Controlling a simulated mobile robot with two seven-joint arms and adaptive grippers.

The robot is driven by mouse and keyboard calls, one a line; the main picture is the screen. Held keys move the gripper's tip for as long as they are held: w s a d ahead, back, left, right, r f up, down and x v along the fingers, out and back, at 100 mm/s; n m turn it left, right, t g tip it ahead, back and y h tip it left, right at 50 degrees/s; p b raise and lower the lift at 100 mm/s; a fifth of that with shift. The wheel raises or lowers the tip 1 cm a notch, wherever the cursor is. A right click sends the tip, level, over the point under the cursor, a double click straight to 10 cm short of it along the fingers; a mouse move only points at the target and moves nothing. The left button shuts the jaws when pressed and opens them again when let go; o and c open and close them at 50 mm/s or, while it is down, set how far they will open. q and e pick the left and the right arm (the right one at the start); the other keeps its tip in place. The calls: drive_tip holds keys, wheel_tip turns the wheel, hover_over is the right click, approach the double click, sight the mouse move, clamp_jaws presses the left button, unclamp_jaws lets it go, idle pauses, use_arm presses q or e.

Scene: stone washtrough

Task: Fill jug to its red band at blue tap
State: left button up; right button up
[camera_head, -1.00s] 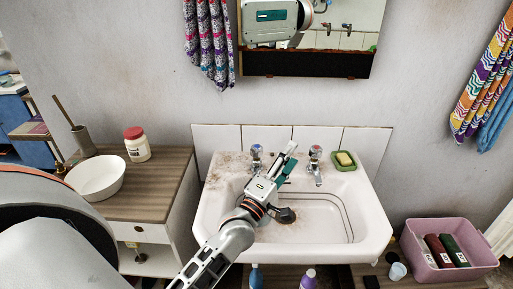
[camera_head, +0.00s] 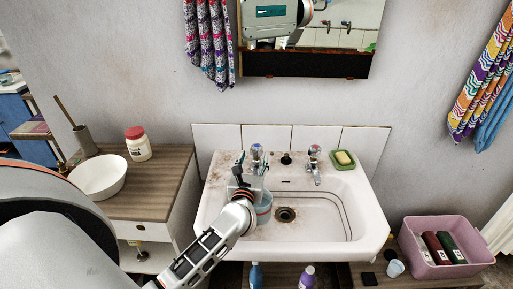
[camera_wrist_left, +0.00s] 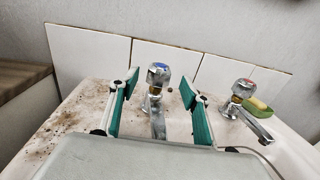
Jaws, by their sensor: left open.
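The blue tap (camera_head: 257,151) stands at the back left of the white basin, its blue-capped knob (camera_wrist_left: 159,72) plain in the left wrist view. My left gripper (camera_head: 252,168) is open and empty in front of this tap. In the wrist view its teal-padded fingers (camera_wrist_left: 159,90) stand on either side of the knob, which shows between and beyond them; I cannot tell if they touch it. The bluish, see-through jug (camera_head: 265,208) stands in the basin under the blue tap, with a reddish band. My gripper and wrist partly hide it, and its water level cannot be made out.
A second tap (camera_head: 315,160) with a red cap and a green soap dish (camera_head: 343,160) are on the right of the basin (camera_head: 378,235). A white bowl (camera_head: 98,177) and lidded jar (camera_head: 137,144) stand on the left cabinet. The drain (camera_head: 286,215) is right of the jug.

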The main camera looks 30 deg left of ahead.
sight(255, 151)
use_arm(q)
drive_tip(key=x, duration=0.6)
drive_tip(key=shift+w+a, duration=0.1)
drive_tip(key=shift+w, duration=0.15)
drive_tip(key=c, duration=1.1)
